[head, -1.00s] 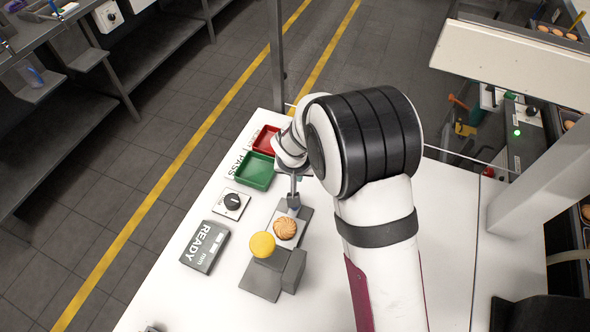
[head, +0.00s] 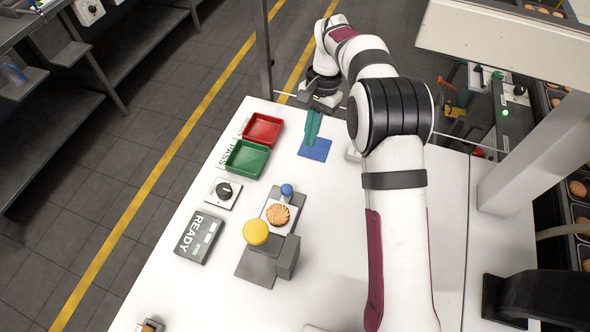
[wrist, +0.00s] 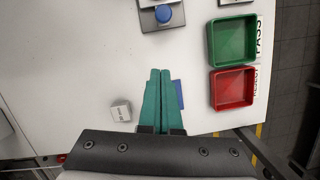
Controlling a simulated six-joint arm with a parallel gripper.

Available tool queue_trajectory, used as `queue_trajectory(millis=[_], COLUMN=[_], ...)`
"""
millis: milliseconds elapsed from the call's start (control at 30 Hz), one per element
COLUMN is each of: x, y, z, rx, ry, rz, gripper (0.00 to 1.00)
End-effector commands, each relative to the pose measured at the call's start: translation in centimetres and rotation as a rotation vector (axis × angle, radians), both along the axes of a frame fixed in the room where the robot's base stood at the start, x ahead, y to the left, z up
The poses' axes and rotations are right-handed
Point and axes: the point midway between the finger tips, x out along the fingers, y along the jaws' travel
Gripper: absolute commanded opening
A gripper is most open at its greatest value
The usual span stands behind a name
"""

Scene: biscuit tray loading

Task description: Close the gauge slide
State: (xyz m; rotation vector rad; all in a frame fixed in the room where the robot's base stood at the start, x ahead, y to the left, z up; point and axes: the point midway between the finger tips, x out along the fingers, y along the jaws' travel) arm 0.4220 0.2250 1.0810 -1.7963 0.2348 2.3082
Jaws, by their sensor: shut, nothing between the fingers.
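The grey gauge (head: 258,267) stands on the white table with a round yellow top (head: 256,232). Its slide (head: 272,201) extends from the block toward the back, with a blue knob (head: 287,190) at the far end. A round biscuit (head: 278,214) lies on the light plate of the slide, beside the yellow top. In the wrist view the blue knob (wrist: 165,14) shows at the top edge, and the rest of the gauge is out of frame. My gripper (head: 309,143) is shut and empty, above a blue mat, well apart from the knob.
The blue mat (head: 316,150) lies under my fingers. A green tray (head: 247,160) and a red tray (head: 262,129) stand to the left. A dial box (head: 223,193) and a READY display (head: 198,238) stand left of the gauge. A small pale block (wrist: 121,110) lies near my fingers.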

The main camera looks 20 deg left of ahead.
Motion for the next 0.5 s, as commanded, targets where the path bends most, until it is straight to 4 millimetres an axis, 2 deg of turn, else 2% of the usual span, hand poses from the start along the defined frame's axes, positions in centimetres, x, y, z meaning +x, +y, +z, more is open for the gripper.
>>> queue_trajectory(millis=[400,500], x=[-2.2,-4.0], y=[0.5,1.1], z=[-8.7,-8.3], rx=[-0.004,-0.002], ry=[0.001,-0.002], rz=[0.001,0.001], gripper=[0.0,0.0])
